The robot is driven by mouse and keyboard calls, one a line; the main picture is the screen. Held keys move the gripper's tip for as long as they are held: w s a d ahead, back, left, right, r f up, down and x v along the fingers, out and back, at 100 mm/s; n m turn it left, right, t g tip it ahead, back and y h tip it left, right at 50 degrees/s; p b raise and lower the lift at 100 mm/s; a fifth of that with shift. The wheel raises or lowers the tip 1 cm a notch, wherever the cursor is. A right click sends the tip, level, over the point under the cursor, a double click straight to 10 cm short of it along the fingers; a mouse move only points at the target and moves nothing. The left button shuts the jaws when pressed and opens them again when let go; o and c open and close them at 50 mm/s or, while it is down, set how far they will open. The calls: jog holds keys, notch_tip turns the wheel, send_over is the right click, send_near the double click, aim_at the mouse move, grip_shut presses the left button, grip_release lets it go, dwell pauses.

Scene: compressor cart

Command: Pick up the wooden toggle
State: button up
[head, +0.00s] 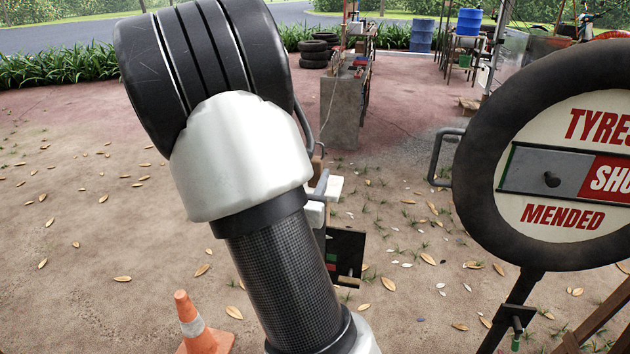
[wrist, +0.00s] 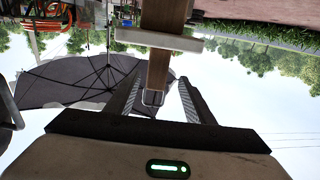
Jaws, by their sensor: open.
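In the wrist view a brown wooden piece (wrist: 160,72), which looks like the wooden toggle, comes down from the top edge and narrows away. A metal loop (wrist: 153,98) shows at its lower end. A pale bar (wrist: 130,36) crosses it. My gripper (wrist: 161,78) is open, with one finger on each side of the wooden piece. A gap shows beside each finger; I cannot tell the depth between them. In the head view my own arm covers most of the gripper, and the toggle cannot be made out clearly.
A round tyre sign (head: 470,190) on a dark post stands at the right, with a grey handle (head: 437,160). An orange cone (head: 198,328) stands at lower left. A workbench (head: 341,112) and stacked tyres (head: 315,53) are behind. Leaf-strewn ground at left is open.

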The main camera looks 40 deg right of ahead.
aim_at(319, 159)
jog(key=b+x, duration=0.1)
jog(key=x, duration=0.7)
jog(key=shift+d+r, duration=0.15)
jog(key=shift+d, duration=0.25)
jog(key=c, duration=1.1)
